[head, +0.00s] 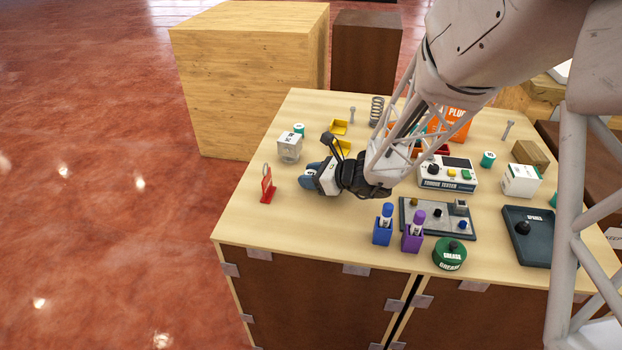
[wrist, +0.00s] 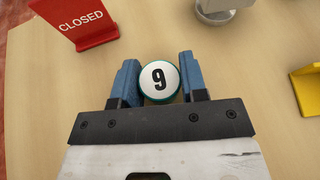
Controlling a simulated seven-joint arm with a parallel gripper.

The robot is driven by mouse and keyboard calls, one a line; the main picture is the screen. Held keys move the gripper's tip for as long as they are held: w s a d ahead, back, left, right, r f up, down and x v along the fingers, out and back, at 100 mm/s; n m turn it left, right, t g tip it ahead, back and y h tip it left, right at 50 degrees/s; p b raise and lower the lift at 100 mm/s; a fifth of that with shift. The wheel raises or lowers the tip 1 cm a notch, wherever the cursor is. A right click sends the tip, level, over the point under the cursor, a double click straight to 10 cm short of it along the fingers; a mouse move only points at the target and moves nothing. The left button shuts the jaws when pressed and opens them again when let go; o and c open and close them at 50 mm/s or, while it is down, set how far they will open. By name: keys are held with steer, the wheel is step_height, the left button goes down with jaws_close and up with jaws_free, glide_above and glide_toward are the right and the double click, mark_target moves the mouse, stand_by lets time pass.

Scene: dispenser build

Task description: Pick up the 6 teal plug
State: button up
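A round teal plug (wrist: 158,82) with a white top sits between my fingers in the wrist view. Its black digit reads as 9 in that picture; turned upside down it would read as 6, and I cannot tell which is meant. My gripper (wrist: 160,80) has a blue finger close against each side of the plug, with no clear gap. I cannot tell whether the plug is lifted off the table. In the head view my gripper (head: 308,180) is low over the left part of the table and hides this plug. Another teal plug (head: 488,159) stands to the right.
A red CLOSED sign (head: 267,186) stands just left of my gripper. Blue (head: 383,230) and purple (head: 412,236) holders stand to the front right. The table's front left is bare.

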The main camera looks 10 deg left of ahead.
mark_target(311, 173)
steer(key=c, duration=0.4)
steer(key=shift+r, duration=0.15)
steer(key=shift+c, duration=0.2)
steer(key=shift+r, duration=4.85)
